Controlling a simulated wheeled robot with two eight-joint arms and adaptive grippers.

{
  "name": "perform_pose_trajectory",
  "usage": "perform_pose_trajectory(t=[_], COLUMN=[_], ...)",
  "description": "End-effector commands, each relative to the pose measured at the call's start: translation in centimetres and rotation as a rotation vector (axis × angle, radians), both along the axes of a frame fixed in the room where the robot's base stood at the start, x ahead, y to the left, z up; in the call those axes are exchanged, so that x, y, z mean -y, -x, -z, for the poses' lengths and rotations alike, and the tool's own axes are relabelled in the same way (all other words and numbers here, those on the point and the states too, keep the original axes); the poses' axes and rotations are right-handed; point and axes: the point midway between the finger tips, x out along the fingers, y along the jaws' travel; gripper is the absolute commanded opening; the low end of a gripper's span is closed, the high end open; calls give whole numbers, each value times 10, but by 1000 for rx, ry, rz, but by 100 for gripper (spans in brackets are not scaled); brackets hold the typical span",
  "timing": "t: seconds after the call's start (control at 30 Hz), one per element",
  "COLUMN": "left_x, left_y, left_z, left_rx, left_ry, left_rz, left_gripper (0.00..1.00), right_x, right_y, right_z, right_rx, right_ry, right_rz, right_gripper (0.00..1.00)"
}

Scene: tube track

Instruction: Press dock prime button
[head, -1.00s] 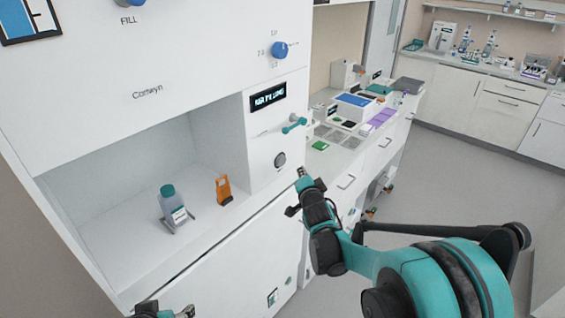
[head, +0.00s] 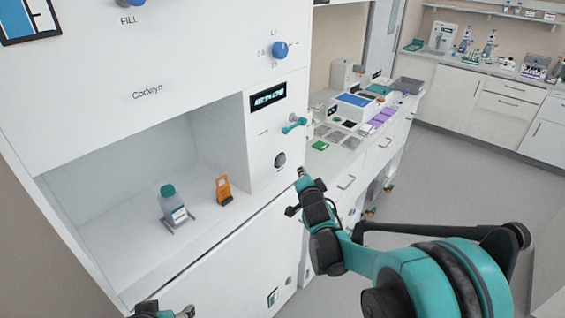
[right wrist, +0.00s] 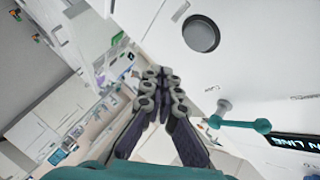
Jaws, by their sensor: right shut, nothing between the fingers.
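A round grey button (head: 280,159) is on the white machine's side panel, below the teal-ended lever (head: 294,123) and display (head: 268,96). Its label is too small to read. The same round button (right wrist: 201,34) shows at the top of the right wrist view, with the lever (right wrist: 240,118) lower right. My right gripper (head: 301,173) is shut and empty, just below and right of the button in the head view, apart from it. Its closed fingertips (right wrist: 163,75) point up in the right wrist view. Only a bit of my left gripper (head: 168,312) shows at the bottom edge.
The machine's open bay (head: 120,205) holds a teal-capped bottle (head: 173,205) and an orange clip-like part (head: 223,190). A blue knob (head: 279,49) sits above the display. A counter (head: 335,158) with trays stands behind. The floor to the right is clear.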

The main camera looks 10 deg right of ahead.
Motion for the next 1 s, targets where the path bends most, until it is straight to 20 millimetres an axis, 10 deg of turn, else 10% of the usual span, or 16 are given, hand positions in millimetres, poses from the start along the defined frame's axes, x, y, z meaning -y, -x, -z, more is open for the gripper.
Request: perform_pose_trajectory(t=[1.0], left_x=[0], left_y=[0], left_z=[11], left_rx=[0], left_ry=[0], left_rz=[0], left_gripper=[68], right_x=[23], right_y=[28], right_z=[2], right_rx=[-1], right_ry=[-2], right_rz=[2], right_gripper=[0])
